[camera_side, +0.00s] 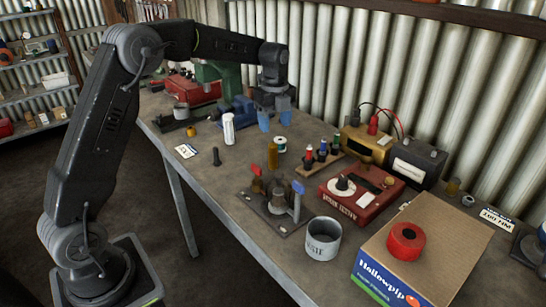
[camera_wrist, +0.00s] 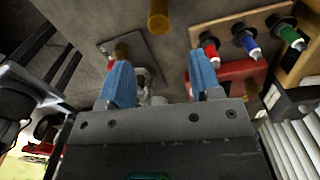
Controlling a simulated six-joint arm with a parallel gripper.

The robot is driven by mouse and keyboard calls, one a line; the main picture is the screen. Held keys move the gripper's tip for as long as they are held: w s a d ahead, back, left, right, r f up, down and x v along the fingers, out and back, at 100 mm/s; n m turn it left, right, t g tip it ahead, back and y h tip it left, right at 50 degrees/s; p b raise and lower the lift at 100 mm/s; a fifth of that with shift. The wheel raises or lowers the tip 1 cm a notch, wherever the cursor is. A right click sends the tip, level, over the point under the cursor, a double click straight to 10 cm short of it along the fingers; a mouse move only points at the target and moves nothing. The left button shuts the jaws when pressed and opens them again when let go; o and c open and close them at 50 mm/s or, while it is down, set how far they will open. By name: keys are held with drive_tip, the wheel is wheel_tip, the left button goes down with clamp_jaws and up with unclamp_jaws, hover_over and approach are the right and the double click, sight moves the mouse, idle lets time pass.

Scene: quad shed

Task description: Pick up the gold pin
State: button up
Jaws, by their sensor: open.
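The gold pin (camera_side: 272,154) is a short upright amber-gold cylinder on the grey bench, near the middle of the side view. It also shows at the top edge of the wrist view (camera_wrist: 158,18), partly cut off by the frame. My gripper (camera_side: 275,117) hangs fingers-down above the bench, farther back than the pin in the side view. Its two blue fingers are spread apart with nothing between them. In the wrist view (camera_wrist: 160,75) the pin lies beyond the fingertips, roughly in line with the gap.
A white-topped jar (camera_side: 280,144) stands close beside the pin. A wooden rack with coloured plugs (camera_side: 318,157), a lever plate (camera_side: 272,205) and a red meter box (camera_side: 362,190) are nearby. A white cylinder (camera_side: 229,129) stands left; bare bench lies between it and the pin.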

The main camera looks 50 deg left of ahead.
sight(273, 154)
wheel_tip(273, 154, down, 6)
drive_tip(key=shift+f, duration=0.1)
drive_tip(key=shift+a+f, duration=0.2)
drive_tip(key=shift+f, duration=1.1)
drive_tip(key=shift+a+f, duration=0.2)
drive_tip(key=shift+f, duration=1.05)
drive_tip(key=shift+c, duration=0.3)
drive_tip(key=shift+r, duration=0.1)
clamp_jaws()
